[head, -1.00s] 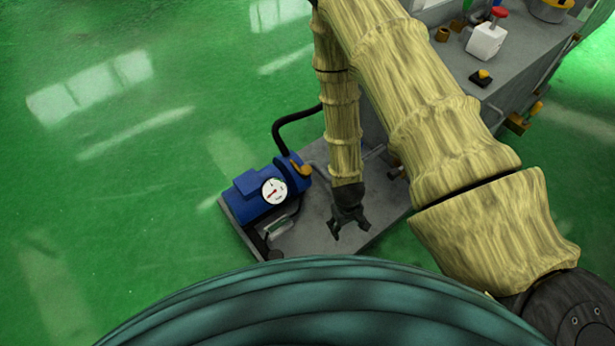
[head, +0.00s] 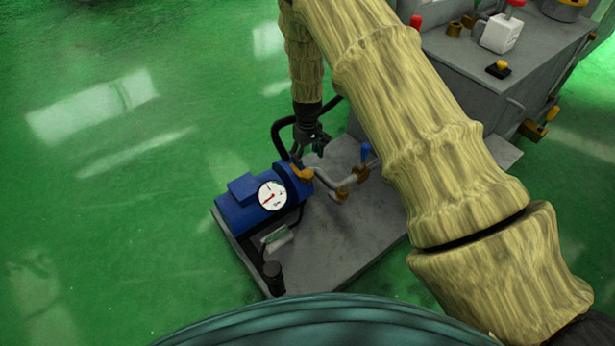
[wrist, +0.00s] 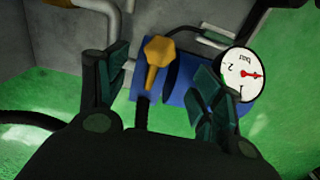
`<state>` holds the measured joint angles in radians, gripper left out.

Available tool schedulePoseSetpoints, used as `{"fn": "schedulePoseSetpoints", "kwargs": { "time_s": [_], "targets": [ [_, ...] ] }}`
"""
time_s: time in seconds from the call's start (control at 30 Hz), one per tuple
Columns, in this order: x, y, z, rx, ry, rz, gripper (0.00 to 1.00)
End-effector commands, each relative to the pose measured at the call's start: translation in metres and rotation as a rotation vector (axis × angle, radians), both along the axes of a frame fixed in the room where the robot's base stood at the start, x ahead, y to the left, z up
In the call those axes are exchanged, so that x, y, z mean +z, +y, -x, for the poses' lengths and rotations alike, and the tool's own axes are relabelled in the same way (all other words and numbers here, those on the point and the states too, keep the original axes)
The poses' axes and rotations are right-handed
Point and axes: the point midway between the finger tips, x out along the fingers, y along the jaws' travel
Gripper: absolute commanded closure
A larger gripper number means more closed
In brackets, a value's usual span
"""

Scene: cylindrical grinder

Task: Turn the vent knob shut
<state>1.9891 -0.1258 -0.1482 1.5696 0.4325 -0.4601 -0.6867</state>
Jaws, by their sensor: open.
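The orange-yellow knob (head: 301,173), which looks like the vent knob, sits on the end of the blue pump (head: 240,205). In the wrist view, the knob (wrist: 155,62) shows its lobed head and a handle pointing down in the picture, between my two fingers. My gripper (head: 312,140) is open and empty, just beyond the knob in the head view. In the wrist view, my gripper (wrist: 160,78) has a finger on each side of the knob; I see no contact, and the depth gap is hard to judge.
A round white gauge (head: 272,195) is on the pump, close to my right finger in the wrist view. A blue-handled valve (head: 365,153) and grey pipe stand right of the knob. A black hose (head: 279,135) curves beside my gripper. The grey base plate (head: 345,235) is mostly clear in front.

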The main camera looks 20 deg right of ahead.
Motion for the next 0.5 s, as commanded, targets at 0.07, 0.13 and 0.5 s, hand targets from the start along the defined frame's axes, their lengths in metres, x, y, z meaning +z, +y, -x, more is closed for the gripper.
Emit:
{"fn": "schedulePoseSetpoints", "kwargs": {
  "time_s": [0.07, 0.13, 0.5],
  "targets": [
    [-0.013, 0.0, 0.001, 0.001, 0.003, 0.001, 0.33],
    [-0.024, 0.0, 0.002, 0.001, 0.003, 0.0, 0.33],
    [-0.081, 0.0, 0.001, -0.001, 0.002, 0.002, 0.33]
  ]
}}
